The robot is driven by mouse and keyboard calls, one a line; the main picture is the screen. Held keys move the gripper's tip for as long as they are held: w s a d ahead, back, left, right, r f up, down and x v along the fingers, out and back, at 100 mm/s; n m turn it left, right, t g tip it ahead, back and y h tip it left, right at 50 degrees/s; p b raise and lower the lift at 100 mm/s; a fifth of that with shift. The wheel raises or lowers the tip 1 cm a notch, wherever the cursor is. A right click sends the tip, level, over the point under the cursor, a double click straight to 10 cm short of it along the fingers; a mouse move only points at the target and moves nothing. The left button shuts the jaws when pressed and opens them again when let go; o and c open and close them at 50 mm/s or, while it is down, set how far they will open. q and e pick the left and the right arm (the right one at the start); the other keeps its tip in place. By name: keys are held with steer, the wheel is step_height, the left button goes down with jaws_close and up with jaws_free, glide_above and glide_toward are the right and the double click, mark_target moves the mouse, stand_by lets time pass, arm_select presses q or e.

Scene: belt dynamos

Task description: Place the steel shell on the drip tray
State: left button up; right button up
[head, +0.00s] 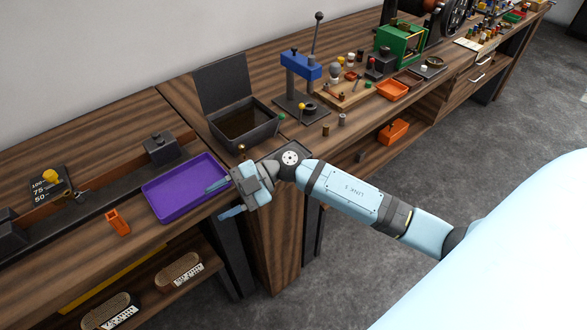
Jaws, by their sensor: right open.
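A purple tray (160,205), which I take for the drip tray, lies on the bench at the left and looks empty. My right gripper (224,199) is open and empty at the tray's right end, its two blue fingers spread apart. One finger overlaps the tray's right edge in the picture; I cannot tell whether it touches. A small grey cylinder (342,119), possibly the steel shell, stands near the bench's front edge, right of the gripper. A similar brownish cylinder (326,130) stands beside it. My left gripper is not in view.
An open dark lidded box (262,137) stands behind the gripper, with a blue lever press (300,66) to its right. A small orange holder (118,222) stands left of the tray. Orange bins (392,90) and a green-framed machine (400,40) stand farther right.

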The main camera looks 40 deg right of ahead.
steer(key=s+d+f+m+t+h, duration=0.3)
steer(key=s+f+m+h, duration=0.3)
steer(key=s+f+m, duration=0.2)
steer(key=s+d+f+m+t+h, duration=0.3)
steer(key=s+f+m+t+h, duration=0.3)
steer(key=f+m, duration=0.6)
steer(key=s+m+h, duration=0.1)
steer(key=s, duration=0.1)
steer(key=shift+s+f, duration=0.15)
steer(key=shift+s, duration=0.25)
steer(key=shift+d, duration=0.1)
step_height(320, 180, up, 10)
steer(key=p, duration=1)
steer(key=shift+s+d+f+p, duration=0.15)
steer(key=shift+d+p, duration=0.15)
steer(key=shift+p, duration=0.1)
